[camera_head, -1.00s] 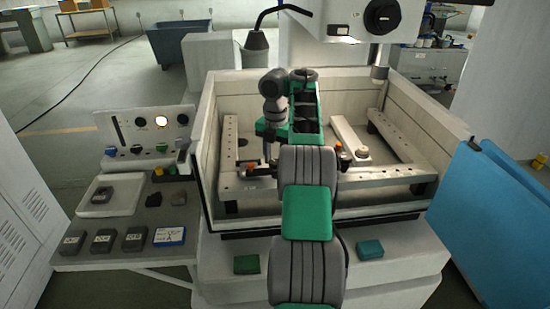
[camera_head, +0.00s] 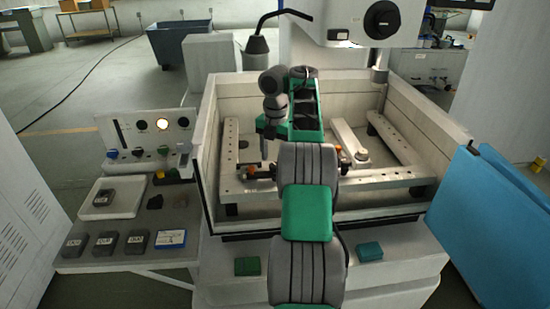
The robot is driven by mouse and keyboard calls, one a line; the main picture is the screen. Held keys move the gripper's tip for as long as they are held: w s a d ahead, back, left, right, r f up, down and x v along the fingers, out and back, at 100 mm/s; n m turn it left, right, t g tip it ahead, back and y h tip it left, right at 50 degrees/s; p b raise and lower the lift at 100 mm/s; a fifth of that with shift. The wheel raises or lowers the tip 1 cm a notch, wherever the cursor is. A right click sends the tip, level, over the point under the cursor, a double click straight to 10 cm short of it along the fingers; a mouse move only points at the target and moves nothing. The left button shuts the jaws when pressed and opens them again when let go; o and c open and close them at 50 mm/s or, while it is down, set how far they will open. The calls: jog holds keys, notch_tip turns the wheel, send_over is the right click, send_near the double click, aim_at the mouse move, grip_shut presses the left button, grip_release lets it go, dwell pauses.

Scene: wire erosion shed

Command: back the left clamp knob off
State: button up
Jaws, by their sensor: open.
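The left clamp knob (camera_head: 251,171) is a small orange knob on a dark clamp at the front left of the work frame in the machine's tank. My gripper (camera_head: 264,158) points down just right of this knob, above the front beam (camera_head: 235,186). It is open and looks empty, but its fingertips are small and partly merge with the clamp behind, so contact with the knob cannot be told. Another orange knob (camera_head: 338,149) shows to the right, partly behind my arm. My arm hides the middle of the front beam.
The machine head (camera_head: 375,22) overhangs the back right. A side table at left holds a white tray (camera_head: 125,202) and several labelled grey blocks (camera_head: 106,242). A blue panel (camera_head: 490,225) stands at right.

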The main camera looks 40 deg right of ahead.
aim_at(275, 165)
notch_tip(275, 165, up, 6)
jog(key=p, duration=0.3)
jog(key=shift+f, duration=0.15)
